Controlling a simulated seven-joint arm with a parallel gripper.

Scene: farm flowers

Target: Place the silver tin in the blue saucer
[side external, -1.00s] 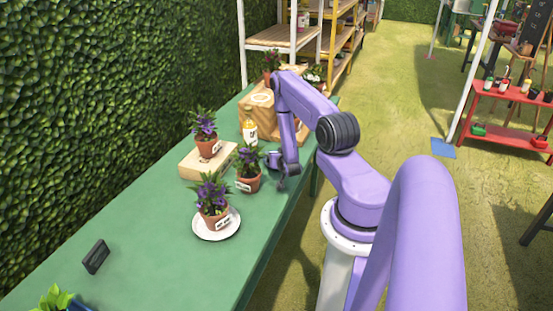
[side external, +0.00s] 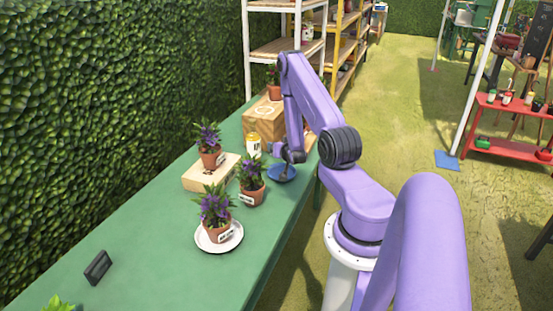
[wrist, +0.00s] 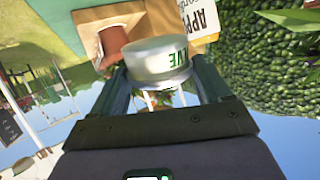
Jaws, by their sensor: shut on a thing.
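The silver tin (wrist: 158,58) shows in the wrist view between my two fingers, with green lettering on its side. My gripper (wrist: 162,76) is shut on it. In the side view my gripper (side external: 281,154) is above the blue saucer (side external: 282,174), close over its far part. The saucer lies on the green table near its right edge. The tin is hard to make out in the side view, so I cannot tell whether it touches the saucer.
A potted purple flower (side external: 252,184) stands just left of the saucer. Another stands on a white plate (side external: 231,239), and a third on a wooden block (side external: 196,179). A yellow-and-white bottle (side external: 253,146) and a wooden crate (side external: 262,117) stand behind. The near table is mostly clear.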

